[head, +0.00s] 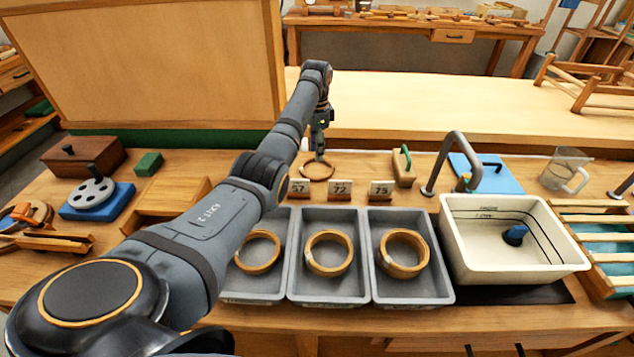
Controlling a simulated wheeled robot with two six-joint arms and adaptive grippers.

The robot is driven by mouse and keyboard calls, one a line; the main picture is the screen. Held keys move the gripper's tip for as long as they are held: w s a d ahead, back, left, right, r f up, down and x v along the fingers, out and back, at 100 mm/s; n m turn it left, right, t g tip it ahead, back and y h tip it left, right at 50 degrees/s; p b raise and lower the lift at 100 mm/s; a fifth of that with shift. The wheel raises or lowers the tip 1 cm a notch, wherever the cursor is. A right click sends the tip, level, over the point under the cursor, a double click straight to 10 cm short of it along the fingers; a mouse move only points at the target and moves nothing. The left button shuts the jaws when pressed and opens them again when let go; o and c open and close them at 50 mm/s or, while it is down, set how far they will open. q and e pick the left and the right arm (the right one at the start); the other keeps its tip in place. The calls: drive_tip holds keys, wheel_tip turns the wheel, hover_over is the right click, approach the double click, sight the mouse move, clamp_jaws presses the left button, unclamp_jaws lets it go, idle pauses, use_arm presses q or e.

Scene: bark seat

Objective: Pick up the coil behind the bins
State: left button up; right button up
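A thin tan bark coil (317,178) lies on the bench behind the row of bins. My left arm reaches over the left bin, and its gripper (319,155) points down at the far rim of this coil. The fingertips are small and dark here, so I cannot tell whether they are open or closed on the rim. The coil appears to rest on the bench. Three grey bins, left (277,290), middle (328,297) and right (412,297), each hold one thicker coil. My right gripper is not in view.
Number cards (340,190) stand between the bins and the loose coil. A wooden block with a green handle (403,168) stands to the coil's right. Farther right are a curved metal tap (450,150) and a white basin (475,262). A tall wooden panel (150,60) stands behind left.

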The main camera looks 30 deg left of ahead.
sight(319, 178)
use_arm(q)
wheel_tip(319, 178, down, 4)
drive_tip(key=shift+f, duration=0.5)
drive_tip(key=f, duration=0.2)
drive_tip(key=d+f, duration=0.1)
drive_tip(key=f, duration=0.1)
drive_tip(key=shift+f, duration=0.2)
drive_tip(key=shift+w+a+f, duration=0.1)
drive_tip(key=shift+f, duration=0.35)
drive_tip(key=shift+r, duration=0.1)
drive_tip(key=shift+c, duration=0.2)
clamp_jaws()
